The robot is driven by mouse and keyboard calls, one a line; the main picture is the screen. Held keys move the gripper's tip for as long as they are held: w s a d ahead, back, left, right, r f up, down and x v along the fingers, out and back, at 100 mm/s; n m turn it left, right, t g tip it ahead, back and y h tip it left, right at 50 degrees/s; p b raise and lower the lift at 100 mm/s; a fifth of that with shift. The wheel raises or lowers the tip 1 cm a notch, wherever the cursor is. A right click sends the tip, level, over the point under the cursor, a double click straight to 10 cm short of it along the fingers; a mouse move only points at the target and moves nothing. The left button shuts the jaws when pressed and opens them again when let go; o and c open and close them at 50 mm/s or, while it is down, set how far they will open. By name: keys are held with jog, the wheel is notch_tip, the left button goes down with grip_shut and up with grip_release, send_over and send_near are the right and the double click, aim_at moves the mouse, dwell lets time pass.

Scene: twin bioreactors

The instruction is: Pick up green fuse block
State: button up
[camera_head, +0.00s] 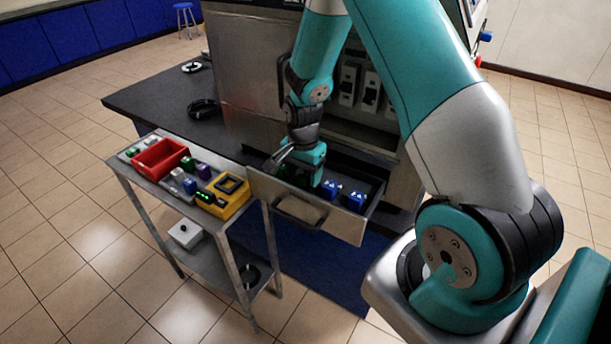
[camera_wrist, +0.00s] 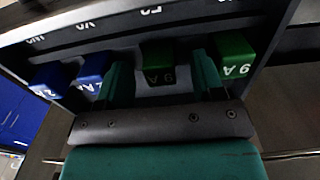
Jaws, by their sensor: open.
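In the wrist view, a green fuse block (camera_wrist: 158,60) marked with a number and an A sits in the drawer between the two fingers of my gripper (camera_wrist: 161,78). My gripper is open; I cannot tell whether either finger touches the block. A second green fuse block (camera_wrist: 233,56) stands just right of the right finger. Two blue fuse blocks, one at the far left (camera_wrist: 50,80) and one beside the left finger (camera_wrist: 92,68), are in the same row. In the head view, my gripper (camera_head: 305,172) reaches down into the open drawer (camera_head: 303,208), hiding most of the green blocks.
The blue blocks (camera_head: 330,190) lie right of my gripper in the drawer. A metal cart (camera_head: 212,222) left of the drawer holds a red bin (camera_head: 160,158), a yellow tray (camera_head: 236,205) and several coloured blocks. The drawer walls stand close around my gripper.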

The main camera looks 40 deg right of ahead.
jog(key=shift+f, duration=0.9)
jog(key=shift+c, duration=0.3)
jog(key=c, duration=0.9)
jog(key=shift+c, duration=0.2)
